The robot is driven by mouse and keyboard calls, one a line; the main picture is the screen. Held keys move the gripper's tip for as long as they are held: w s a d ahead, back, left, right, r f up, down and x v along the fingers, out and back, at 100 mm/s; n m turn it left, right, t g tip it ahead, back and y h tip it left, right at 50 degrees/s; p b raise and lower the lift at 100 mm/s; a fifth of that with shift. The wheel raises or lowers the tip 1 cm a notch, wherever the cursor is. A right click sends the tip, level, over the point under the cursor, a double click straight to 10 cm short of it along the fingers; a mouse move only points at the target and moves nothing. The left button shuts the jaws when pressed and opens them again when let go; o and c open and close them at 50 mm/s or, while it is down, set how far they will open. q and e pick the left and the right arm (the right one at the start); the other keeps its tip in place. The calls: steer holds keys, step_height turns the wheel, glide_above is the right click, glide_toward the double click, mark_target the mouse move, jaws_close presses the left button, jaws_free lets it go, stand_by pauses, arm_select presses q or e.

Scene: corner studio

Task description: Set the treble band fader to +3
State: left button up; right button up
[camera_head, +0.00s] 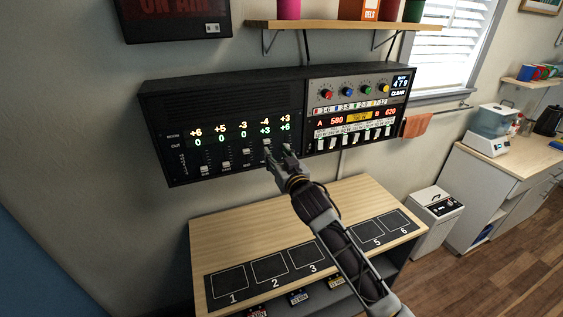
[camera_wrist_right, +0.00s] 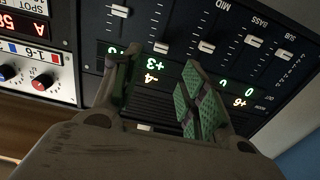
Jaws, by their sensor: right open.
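The black mixing panel (camera_head: 230,120) on the wall carries a row of vertical faders under two rows of readouts. The fourth readout column (camera_head: 265,126) shows -4 above +3; the fifth (camera_head: 285,123) shows +3 above +6. The wrist view shows labels SUB, BASS and MID; no treble label is legible. My right gripper (camera_head: 279,155) is open at the fourth and fifth faders, its fingers covering part of them. In the wrist view, the fourth fader cap (camera_wrist_right: 161,47) lies between the spread fingertips (camera_wrist_right: 162,58); I cannot tell whether they touch it. My left gripper is out of view.
A console with coloured knobs (camera_head: 347,92) adjoins the faders on the right. A wooden table (camera_head: 205,230) with numbered squares stands below. A shelf (camera_head: 345,25) hangs above. A white bin (camera_head: 436,208) and a counter (camera_head: 535,160) are at right.

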steer(key=shift+v, duration=1.6)
steer(key=shift+f, duration=0.15)
